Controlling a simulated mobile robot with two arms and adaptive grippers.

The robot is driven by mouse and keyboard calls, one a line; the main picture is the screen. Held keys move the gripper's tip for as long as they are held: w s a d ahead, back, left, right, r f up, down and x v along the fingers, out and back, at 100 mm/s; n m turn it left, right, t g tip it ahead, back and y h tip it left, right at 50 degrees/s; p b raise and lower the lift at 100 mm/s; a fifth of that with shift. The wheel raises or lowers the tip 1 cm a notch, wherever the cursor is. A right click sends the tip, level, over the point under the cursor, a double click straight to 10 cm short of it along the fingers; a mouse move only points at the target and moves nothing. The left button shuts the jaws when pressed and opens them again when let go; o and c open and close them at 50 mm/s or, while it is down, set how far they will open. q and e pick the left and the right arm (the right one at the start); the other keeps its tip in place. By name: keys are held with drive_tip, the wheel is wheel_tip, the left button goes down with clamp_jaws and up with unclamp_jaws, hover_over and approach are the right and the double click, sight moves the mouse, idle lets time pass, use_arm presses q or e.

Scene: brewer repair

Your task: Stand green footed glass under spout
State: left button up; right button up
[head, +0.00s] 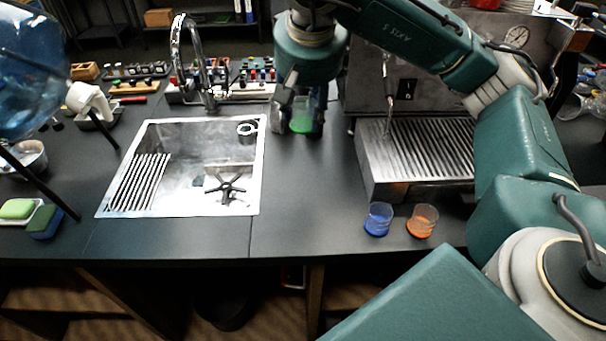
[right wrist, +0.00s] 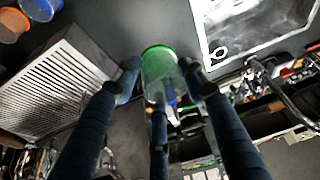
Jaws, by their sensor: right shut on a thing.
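The green footed glass (head: 301,122) is between the fingers of my right gripper (head: 298,112), by the right edge of the sink. Its green end points down in the head view; I cannot tell whether it touches the counter. In the right wrist view, the fingers (right wrist: 160,75) close around the glass (right wrist: 158,62). The steel machine (head: 362,90) stands right of the glass, with a thin metal spout (head: 389,88) above its ribbed drip tray (head: 430,150). The glass is left of this tray, apart from it. My left gripper is not in view.
A blue glass (head: 378,219) and an orange glass (head: 422,221) stand in front of the tray. The sink (head: 256,190) and its tall faucet (head: 178,50) are left. A blue water jug (head: 28,75) with a white tap (head: 90,100) stands far left. Counter between sink and tray is clear.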

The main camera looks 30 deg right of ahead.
sight(304, 132)
wheel_tip(304, 132, down, 8)
drive_tip(key=shift+w+a+r+p, duration=0.15)
drive_tip(key=shift+r+p, duration=0.1)
drive_tip(key=shift+p, duration=0.4)
wheel_tip(304, 132, down, 6)
drive_tip(key=shift+f+p, duration=0.15)
drive_tip(key=shift+p, duration=0.3)
wheel_tip(304, 132, down, 4)
drive_tip(key=shift+r+p, duration=0.25)
drive_tip(key=shift+p, duration=0.1)
drive_tip(key=shift+f, duration=0.45)
drive_tip(key=o, duration=1.3)
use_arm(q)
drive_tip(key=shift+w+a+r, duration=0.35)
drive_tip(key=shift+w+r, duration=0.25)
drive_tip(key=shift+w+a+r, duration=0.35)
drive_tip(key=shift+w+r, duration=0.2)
